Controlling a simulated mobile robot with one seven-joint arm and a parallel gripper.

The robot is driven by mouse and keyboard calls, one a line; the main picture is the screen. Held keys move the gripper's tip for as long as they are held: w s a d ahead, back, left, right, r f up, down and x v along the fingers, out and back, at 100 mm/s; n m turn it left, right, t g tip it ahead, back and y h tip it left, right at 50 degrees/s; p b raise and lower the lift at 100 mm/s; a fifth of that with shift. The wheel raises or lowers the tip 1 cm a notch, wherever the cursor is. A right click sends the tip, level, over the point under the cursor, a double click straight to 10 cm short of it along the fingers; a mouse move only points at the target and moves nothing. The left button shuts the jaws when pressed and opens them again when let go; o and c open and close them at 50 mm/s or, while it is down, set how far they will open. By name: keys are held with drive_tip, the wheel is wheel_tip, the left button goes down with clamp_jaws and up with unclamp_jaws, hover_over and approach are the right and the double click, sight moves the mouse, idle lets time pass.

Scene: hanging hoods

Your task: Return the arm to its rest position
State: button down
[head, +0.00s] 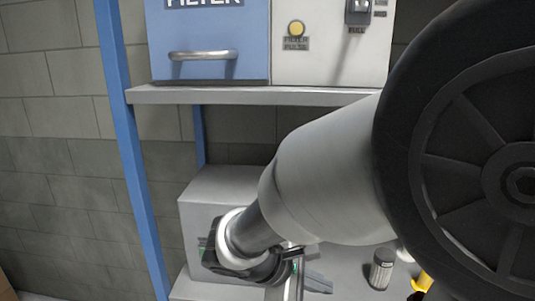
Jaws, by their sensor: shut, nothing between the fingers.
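My arm fills the right and centre of the head view, with a large dark round joint close to the camera. A grey link runs from it down and left to my dark wrist, low in the view in front of a grey box. My gripper (293,272) is only partly seen beside the wrist at the bottom edge. It is shut, and I see nothing held in it. Its fingertips cannot be made out clearly.
A blue-posted rack (135,165) stands against a block wall. Its upper shelf (240,95) holds a blue filter cabinet (212,45) and a pale control panel (335,45). Below are a grey box (225,188), a small ribbed cylinder (382,269) and a yellow item (423,281).

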drive_tip(key=s+d+r+m+t+y+p, duration=0.1)
drive_tip(key=s+d+r+m+y, duration=0.2)
drive_tip(key=s+r+m+y, duration=0.5)
wheel_tip(320, 180, up, 4)
drive_tip(key=s+m, duration=0.2)
drive_tip(key=m, duration=0.4)
drive_tip(key=shift+s+d+f+p, duration=0.2)
drive_tip(key=shift+s+f+p, duration=0.05)
drive_tip(key=shift+s+p, duration=0.15)
